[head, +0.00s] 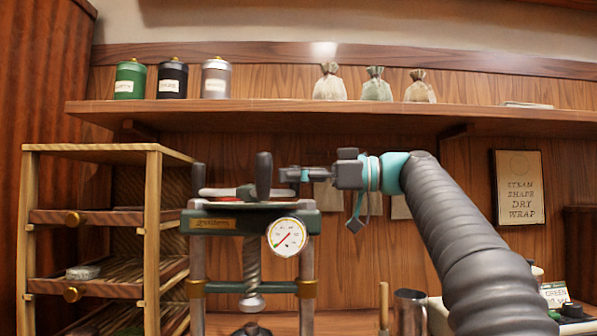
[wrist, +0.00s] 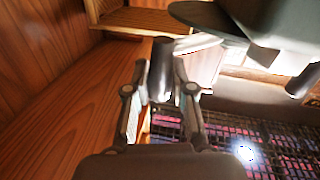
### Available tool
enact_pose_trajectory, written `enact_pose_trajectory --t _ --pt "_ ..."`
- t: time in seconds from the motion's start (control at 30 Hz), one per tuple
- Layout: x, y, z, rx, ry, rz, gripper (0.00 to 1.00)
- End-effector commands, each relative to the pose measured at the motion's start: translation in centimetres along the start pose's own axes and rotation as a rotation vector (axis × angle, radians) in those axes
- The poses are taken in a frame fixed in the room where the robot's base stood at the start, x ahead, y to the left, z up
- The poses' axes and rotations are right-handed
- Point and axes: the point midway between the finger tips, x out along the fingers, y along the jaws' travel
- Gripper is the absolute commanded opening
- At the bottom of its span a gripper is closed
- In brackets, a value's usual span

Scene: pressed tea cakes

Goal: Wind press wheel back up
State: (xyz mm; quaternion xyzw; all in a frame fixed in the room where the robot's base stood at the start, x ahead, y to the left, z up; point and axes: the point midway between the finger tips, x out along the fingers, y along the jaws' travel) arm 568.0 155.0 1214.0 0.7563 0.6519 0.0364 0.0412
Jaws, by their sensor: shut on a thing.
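The press (head: 212,223) stands at the centre-left of the head view, with a brass nameplate and a round dial gauge (head: 287,236). Its wheel (head: 228,193) lies flat on top, with upright dark handles on the rim. My gripper (head: 287,175) comes in from the right at wheel height, by the near handle (head: 264,173). In the wrist view my gripper (wrist: 163,88) has its fingers on both sides of a dark handle (wrist: 161,62) and is shut on it. The threaded screw (head: 251,262) hangs below the press head. What lies under its foot is mostly cut off.
A wooden drying rack (head: 152,235) stands left of the press. A shelf (head: 300,112) above holds canisters (head: 172,80) and tied cloth bags (head: 376,85). A metal jug (head: 409,312) stands at the lower right, partly behind my arm.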

Motion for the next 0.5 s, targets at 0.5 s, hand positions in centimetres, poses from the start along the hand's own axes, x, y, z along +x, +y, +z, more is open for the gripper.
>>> enact_pose_trajectory --t 0.5 --pt "0.62 0.33 0.16 0.000 0.006 -0.075 0.00"
